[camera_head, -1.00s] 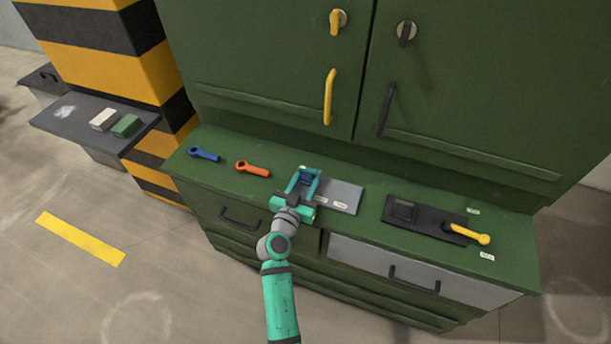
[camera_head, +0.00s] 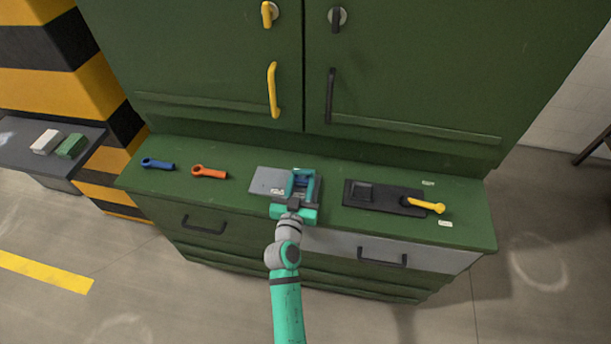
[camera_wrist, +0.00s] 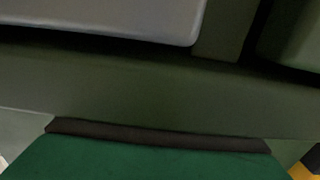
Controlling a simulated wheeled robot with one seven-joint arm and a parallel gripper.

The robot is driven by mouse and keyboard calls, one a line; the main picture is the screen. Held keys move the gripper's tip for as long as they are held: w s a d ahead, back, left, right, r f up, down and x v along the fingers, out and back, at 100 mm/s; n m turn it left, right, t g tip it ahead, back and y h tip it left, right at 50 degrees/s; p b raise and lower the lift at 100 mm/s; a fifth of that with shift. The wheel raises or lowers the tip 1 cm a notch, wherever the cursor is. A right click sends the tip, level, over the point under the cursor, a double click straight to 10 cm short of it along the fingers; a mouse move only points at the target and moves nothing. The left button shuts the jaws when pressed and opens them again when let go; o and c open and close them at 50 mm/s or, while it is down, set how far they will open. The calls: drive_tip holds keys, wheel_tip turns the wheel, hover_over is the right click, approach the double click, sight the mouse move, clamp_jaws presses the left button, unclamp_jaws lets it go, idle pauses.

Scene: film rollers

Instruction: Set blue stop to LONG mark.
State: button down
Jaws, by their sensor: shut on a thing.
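The blue stop (camera_head: 300,181) is a small dark blue block at the right end of a grey plate (camera_head: 265,180) on the green counter. My gripper (camera_head: 304,177) reaches over the plate from the front, with its teal fingers shut on the stop. The fingers hide much of the stop. A small white label (camera_head: 277,191) sits on the plate's front edge, left of the gripper. Its lettering is too small to read, and I cannot tell which mark the stop lines up with. The wrist view does not show the stop.
A blue wrench-like handle (camera_head: 158,164) and an orange one (camera_head: 209,172) lie left of the plate. A black base (camera_head: 385,196) with a yellow-ended lever (camera_head: 427,206) lies to the right. Green cabinet doors (camera_head: 400,70) rise behind the counter.

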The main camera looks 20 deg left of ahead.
drive_tip(key=shift+d, duration=0.15)
drive_tip(key=c, duration=1.3)
unclamp_jaws()
drive_tip(key=shift+s, duration=0.1)
drive_tip(key=shift+o, duration=0.6)
drive_tip(key=shift+d, duration=0.1)
drive_tip(key=s, duration=0.3)
drive_tip(key=s+d, duration=0.1)
drive_tip(key=s, duration=0.3)
drive_tip(key=s+d, duration=0.1)
drive_tip(key=s, duration=0.2)
drive_tip(key=shift+s, duration=0.2)
drive_tip(key=shift+w, duration=0.1)
